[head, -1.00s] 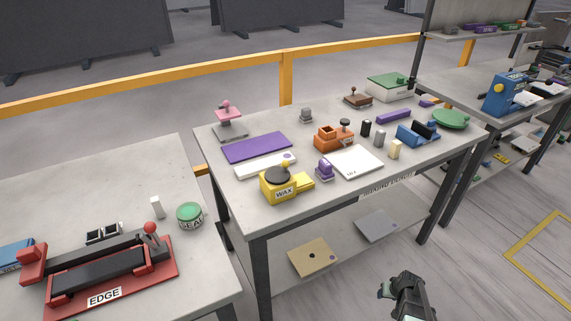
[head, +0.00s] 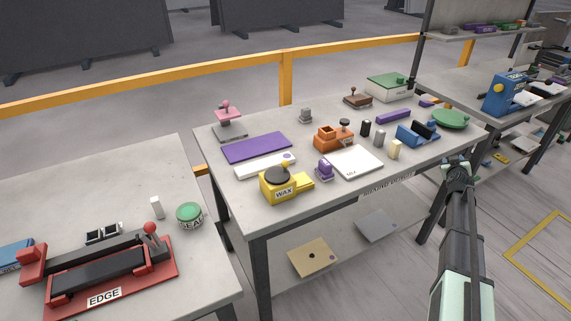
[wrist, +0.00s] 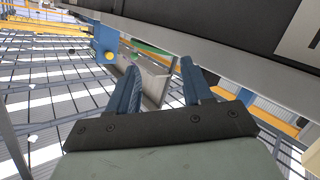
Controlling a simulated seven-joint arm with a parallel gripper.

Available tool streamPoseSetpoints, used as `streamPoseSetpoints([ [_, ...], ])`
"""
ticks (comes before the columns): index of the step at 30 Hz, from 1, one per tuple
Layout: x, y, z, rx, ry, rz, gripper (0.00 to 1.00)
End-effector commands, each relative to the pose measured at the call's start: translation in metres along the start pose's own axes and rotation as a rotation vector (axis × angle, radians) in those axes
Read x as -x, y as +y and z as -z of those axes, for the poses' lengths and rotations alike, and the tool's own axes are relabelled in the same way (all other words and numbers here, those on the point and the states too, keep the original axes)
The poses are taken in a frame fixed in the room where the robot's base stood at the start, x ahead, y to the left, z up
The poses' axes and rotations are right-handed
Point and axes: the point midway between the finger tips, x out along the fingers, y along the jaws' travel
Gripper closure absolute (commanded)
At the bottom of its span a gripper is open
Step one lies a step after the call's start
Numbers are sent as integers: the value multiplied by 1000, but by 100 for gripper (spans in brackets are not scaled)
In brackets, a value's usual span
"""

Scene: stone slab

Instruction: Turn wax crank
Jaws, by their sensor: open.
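The yellow wax device (head: 284,190), labelled WAX, stands near the front left corner of the middle table. It has a dark round top and a small yellow knob (head: 285,164), which looks like its crank. My gripper (head: 459,164) is at the front right edge of that table, well to the right of the wax device and apart from it. In the wrist view its two blue-grey fingers (wrist: 158,84) are spread with nothing between them. The wax device cannot be made out in the wrist view.
Beside the wax device are a purple stamp (head: 324,170), a white pad (head: 354,161) and a purple slab (head: 257,148). An orange device (head: 333,138), a blue holder (head: 417,135) and a green round thing (head: 451,118) stand further right. The red EDGE device (head: 110,278) is on the left table.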

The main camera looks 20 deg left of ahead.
Motion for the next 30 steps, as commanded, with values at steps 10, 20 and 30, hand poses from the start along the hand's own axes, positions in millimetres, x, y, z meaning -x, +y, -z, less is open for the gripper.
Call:
streamPoseSetpoints([
  [10, 14, -75, 130, 339, 51, 198, 50],
  [20, 100, -213, 266, 890, 145, 556, 50],
  [30, 242, -330, 341, 1554, 359, 985, 50],
])
